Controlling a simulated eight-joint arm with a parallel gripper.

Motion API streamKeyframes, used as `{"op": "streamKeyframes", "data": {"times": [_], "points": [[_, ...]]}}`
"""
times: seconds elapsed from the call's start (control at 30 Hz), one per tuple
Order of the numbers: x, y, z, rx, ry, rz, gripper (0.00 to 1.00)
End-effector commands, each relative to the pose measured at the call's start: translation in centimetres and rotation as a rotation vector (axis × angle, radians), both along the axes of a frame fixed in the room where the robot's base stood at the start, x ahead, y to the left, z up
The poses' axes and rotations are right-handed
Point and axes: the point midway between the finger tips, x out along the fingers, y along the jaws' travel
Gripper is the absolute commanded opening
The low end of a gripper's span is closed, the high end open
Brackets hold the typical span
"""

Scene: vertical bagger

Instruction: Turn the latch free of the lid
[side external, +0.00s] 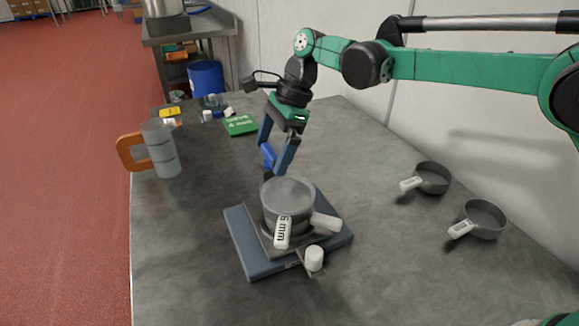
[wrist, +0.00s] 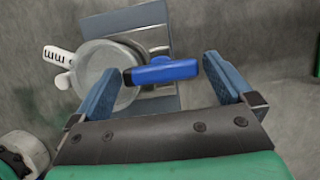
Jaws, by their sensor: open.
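A blue lever with a dark end, apparently the latch (side external: 268,154), stands at the back rim of a grey round vessel (side external: 286,211). In the wrist view the blue latch (wrist: 168,70) lies crosswise, its dark end overlapping the vessel's rim. The vessel's pale round top, apparently the lid (wrist: 97,72), shows there too. My gripper (side external: 272,158) is open above the back of the vessel. Its blue fingers (wrist: 161,65) are on either side of the latch in the wrist view, with gaps visible. Whether either finger touches it is unclear from the side.
The vessel sits on a blue-grey base (side external: 243,243) with a white "6 mm" handle (side external: 282,232) and a white knob (side external: 314,258). Two grey pans (side external: 433,178) (side external: 484,220) stand right. The front left table is clear.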

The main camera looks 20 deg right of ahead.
Motion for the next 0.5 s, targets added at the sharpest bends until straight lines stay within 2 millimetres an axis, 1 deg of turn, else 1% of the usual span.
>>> {"op": "streamKeyframes", "data": {"times": [0.07,0.1,0.17,0.2,0.3,0.5], "points": [[0.00,-0.01,0.02,0.000,0.000,0.000,1.00],[0.00,-0.01,0.02,0.000,0.000,0.000,0.89],[0.00,-0.01,0.03,0.000,0.000,0.000,0.72],[0.00,-0.01,0.03,0.000,0.000,0.000,0.60],[0.00,-0.02,0.04,0.000,0.000,0.000,0.34],[0.00,-0.03,0.04,0.000,0.001,0.016,0.34]]}}
